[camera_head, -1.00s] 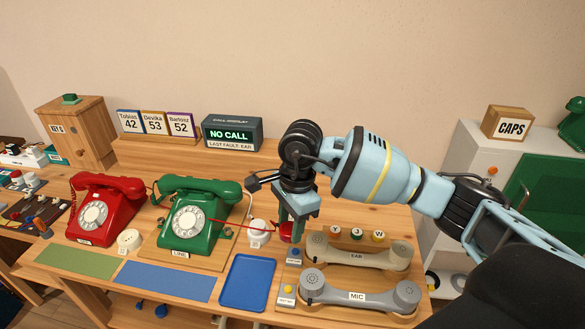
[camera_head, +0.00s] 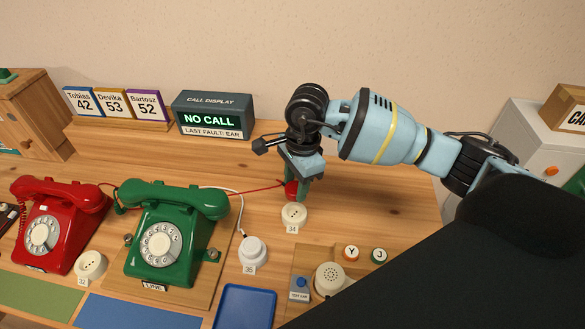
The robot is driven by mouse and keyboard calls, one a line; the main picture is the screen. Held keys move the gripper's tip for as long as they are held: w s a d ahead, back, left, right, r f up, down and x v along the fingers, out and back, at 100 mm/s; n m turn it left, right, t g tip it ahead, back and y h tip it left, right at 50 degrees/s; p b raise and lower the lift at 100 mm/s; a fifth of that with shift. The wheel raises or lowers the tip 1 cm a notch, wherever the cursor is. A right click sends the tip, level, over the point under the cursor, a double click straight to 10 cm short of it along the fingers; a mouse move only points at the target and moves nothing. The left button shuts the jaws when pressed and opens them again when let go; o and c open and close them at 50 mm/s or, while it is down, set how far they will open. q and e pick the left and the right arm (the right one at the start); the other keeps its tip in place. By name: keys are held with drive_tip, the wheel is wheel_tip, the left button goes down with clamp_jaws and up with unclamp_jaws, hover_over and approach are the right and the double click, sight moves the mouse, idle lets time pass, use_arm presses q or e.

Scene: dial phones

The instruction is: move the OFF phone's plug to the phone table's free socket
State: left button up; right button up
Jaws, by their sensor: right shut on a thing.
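The red phone (camera_head: 58,222) stands at the left; the small label on its front is unreadable. A red cord runs from it behind the green phone (camera_head: 172,240) to a red plug (camera_head: 291,191). My right gripper (camera_head: 297,190) is shut on this plug, just behind or above the white socket 34 (camera_head: 294,214); the exact height gap is unclear. Socket 34 shows its holes and looks empty. Socket 35 (camera_head: 252,252) has a white plug with a white cord towards the green phone. Socket 32 (camera_head: 90,264), between the phones, looks empty. My left gripper is out of view.
The call display (camera_head: 213,116) reads NO CALL, LAST FAULT: EAR. Number cards (camera_head: 113,104) stand left of it. A blue tray (camera_head: 245,306) lies in front. A panel with round Y (camera_head: 351,253) and J (camera_head: 379,255) pieces is partly hidden by my arm.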

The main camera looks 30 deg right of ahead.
sight(295, 196)
drive_tip(key=shift+f, duration=0.1)
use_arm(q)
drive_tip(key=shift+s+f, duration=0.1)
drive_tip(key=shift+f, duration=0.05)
